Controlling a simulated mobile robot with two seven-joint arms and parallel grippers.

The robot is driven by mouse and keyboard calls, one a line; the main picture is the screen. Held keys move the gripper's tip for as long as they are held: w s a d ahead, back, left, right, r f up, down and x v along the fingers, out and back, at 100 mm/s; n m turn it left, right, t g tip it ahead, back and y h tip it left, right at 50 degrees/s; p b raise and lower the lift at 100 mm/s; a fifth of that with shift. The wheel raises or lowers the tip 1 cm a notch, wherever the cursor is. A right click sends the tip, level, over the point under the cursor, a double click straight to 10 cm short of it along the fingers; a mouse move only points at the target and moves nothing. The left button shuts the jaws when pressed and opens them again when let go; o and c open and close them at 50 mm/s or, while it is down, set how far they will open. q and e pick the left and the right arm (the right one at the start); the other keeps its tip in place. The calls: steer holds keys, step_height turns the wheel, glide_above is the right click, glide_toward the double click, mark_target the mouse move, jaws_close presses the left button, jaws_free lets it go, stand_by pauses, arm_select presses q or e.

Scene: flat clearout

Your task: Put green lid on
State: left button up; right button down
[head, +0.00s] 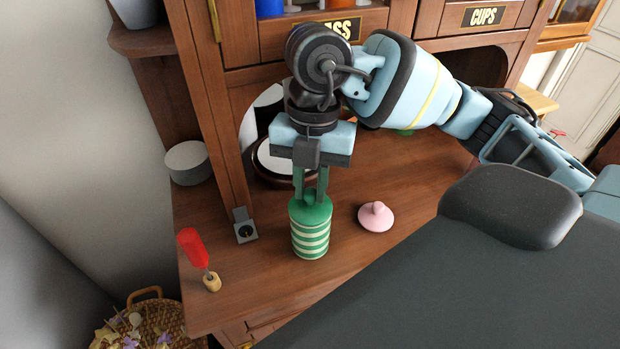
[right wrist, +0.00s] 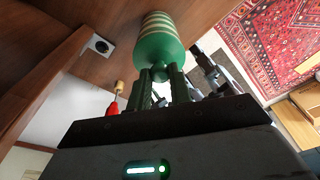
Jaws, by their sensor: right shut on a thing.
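A green-and-cream striped jar (head: 311,238) stands upright on the wooden counter. The green lid (head: 310,211) is at the top of the jar; whether it is fully seated cannot be told. My right gripper (head: 311,200) points down from above and is shut on the lid's knob. In the right wrist view the green lid (right wrist: 158,52) lies against the striped jar (right wrist: 160,22), with the right gripper's fingers (right wrist: 160,78) around its knob. My left gripper is not in view.
A pink lid (head: 376,216) lies on the counter to the right of the jar. A grey metal piece (head: 244,227) and a grey round canister (head: 187,162) are left. A wicker basket (head: 150,315) is below.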

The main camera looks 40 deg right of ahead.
steer(key=shift+f, duration=0.3)
steer(key=c, duration=1.2)
jaws_free()
steer(key=r, duration=0.7)
steer(key=shift+w+d+r+p, duration=0.3)
steer(key=shift+w+d+r, duration=0.1)
